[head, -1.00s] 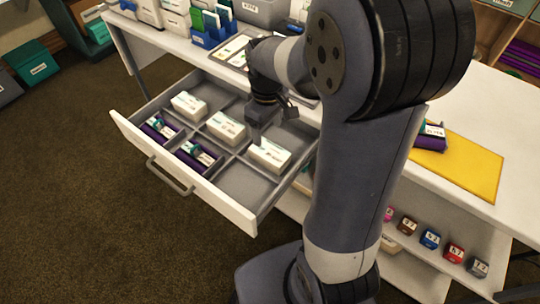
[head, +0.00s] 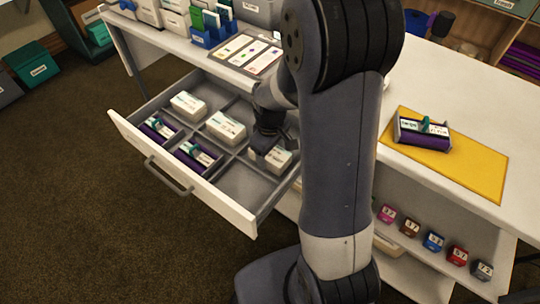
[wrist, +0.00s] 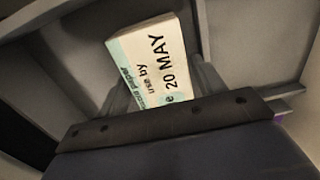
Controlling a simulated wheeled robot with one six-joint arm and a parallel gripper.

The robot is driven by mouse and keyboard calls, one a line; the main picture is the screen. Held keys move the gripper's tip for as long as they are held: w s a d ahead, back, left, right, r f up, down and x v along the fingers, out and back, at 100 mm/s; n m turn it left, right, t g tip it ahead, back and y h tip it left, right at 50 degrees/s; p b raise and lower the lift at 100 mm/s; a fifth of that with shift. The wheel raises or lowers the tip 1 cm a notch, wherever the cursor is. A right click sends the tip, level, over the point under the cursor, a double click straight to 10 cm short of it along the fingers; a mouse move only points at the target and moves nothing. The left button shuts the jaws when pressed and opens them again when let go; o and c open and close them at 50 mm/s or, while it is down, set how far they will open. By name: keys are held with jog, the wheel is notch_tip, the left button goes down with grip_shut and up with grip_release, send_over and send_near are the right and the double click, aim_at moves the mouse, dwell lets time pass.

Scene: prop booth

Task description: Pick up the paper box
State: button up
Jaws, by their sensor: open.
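A white paper box (head: 279,158) with a printed label lies in a right-hand compartment of the open drawer (head: 230,200). In the wrist view the paper box (wrist: 155,62) shows "20 MAY" and "use by" on its label; its near end is hidden by my gripper. My gripper (head: 263,143) is down at this box, its left part covered in the head view. In the wrist view my open gripper (wrist: 160,88) has a finger on either side of the box. I cannot tell whether they touch it. Two similar white boxes (head: 188,106) (head: 226,127) lie in other compartments.
Grey dividers split the drawer. Purple labelled bundles (head: 158,129) (head: 200,155) fill two front compartments; the front right one is empty. Another purple bundle (head: 422,131) lies on a yellow mat (head: 470,168) on the white counter. Several small coloured blocks (head: 433,242) stand on a shelf below.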

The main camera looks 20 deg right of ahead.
jog(key=shift+c, duration=0.2)
jog(key=c, duration=0.4)
jog(key=shift+r, duration=0.15)
notch_tip(320, 180, up, 10)
jog(key=shift+f+p, duration=0.1)
jog(key=shift+p, duration=0.65)
